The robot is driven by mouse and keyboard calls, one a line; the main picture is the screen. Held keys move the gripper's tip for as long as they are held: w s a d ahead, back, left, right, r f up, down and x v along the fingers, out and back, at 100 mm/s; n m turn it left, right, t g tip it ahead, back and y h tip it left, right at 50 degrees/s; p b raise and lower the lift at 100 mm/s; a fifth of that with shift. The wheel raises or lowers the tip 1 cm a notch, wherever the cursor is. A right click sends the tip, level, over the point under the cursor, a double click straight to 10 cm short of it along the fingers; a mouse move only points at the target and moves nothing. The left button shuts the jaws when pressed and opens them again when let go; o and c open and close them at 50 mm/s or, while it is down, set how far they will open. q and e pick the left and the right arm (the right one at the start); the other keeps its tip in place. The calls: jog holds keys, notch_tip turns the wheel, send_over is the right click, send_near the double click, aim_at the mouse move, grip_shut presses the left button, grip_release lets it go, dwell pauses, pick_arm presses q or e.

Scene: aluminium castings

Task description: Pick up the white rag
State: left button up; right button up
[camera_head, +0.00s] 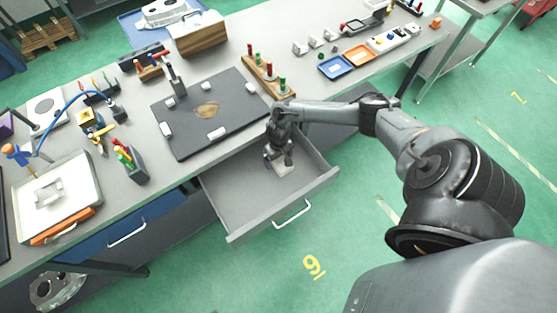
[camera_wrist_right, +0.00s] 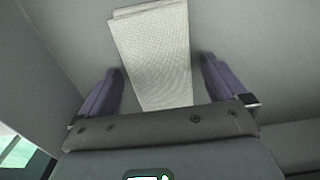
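The white rag (camera_wrist_right: 155,50) is a folded, textured cloth lying on the floor of the open grey drawer (camera_head: 233,203). In the right wrist view it lies between the two purple-grey fingers of my right gripper (camera_wrist_right: 160,90), with a gap on each side. The gripper is open and points down into the drawer. In the head view my right gripper (camera_head: 279,160) is over the rag, and a pale part of the rag (camera_head: 283,169) shows below the fingers. Whether the fingertips touch the drawer floor I cannot tell. My left gripper is not in view.
The drawer walls stand close around my right gripper; its front has a white handle (camera_head: 292,214). Above is the bench top with a dark mat (camera_head: 190,115) and a wooden peg rack (camera_head: 268,77). A blue drawer (camera_head: 122,236) is at the left.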

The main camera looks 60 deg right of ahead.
aim_at(278, 160)
jog(key=c, duration=1)
jog(key=shift+r, duration=0.1)
jog(key=shift+r+p, duration=0.4)
jog(key=shift+r, duration=0.45)
jog(key=shift+a+r+p, duration=0.3)
jog(key=shift+r+p, duration=0.1)
jog(key=shift+r, duration=0.55)
jog(key=a, duration=0.5)
jog(key=a+p, duration=0.1)
jog(key=a, duration=0.4)
jog(key=w+a+p, duration=0.1)
jog(key=a, duration=0.5)
jog(key=shift+f, duration=0.15)
jog(key=shift+a, duration=0.7)
